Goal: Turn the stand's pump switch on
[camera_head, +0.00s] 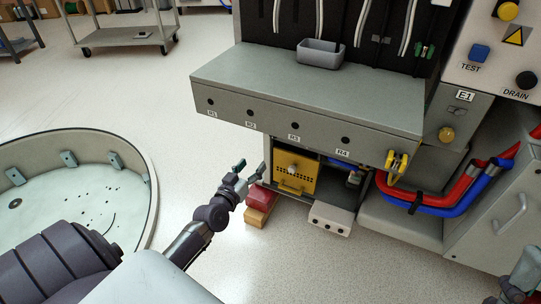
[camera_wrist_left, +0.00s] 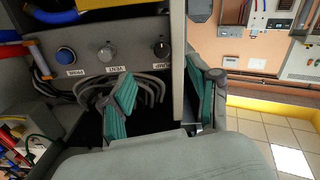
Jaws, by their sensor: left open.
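In the left wrist view, the pump switch is a round black knob (camera_wrist_left: 161,49) above a partly covered label ending in "UMP". It sits on a grey panel (camera_wrist_left: 130,45), right of the VENT knob (camera_wrist_left: 105,53) and a blue PRIM button (camera_wrist_left: 66,55). My left gripper (camera_wrist_left: 163,85) is open and empty, its teal fingers either side of the knob's line and apart from it. In the head view my left gripper (camera_head: 250,169) is low beside the grey bench's open bay; the switch is not visible there. Part of my right gripper (camera_head: 522,280) shows at the lower right corner, too cropped to read.
The grey bench (camera_head: 300,92) overhangs the bay with a yellow panel (camera_head: 295,172). Red and blue hoses (camera_head: 450,200) hang at right. A round tub (camera_head: 140,165) stands at left. A grey post (camera_wrist_left: 178,70) borders the panel.

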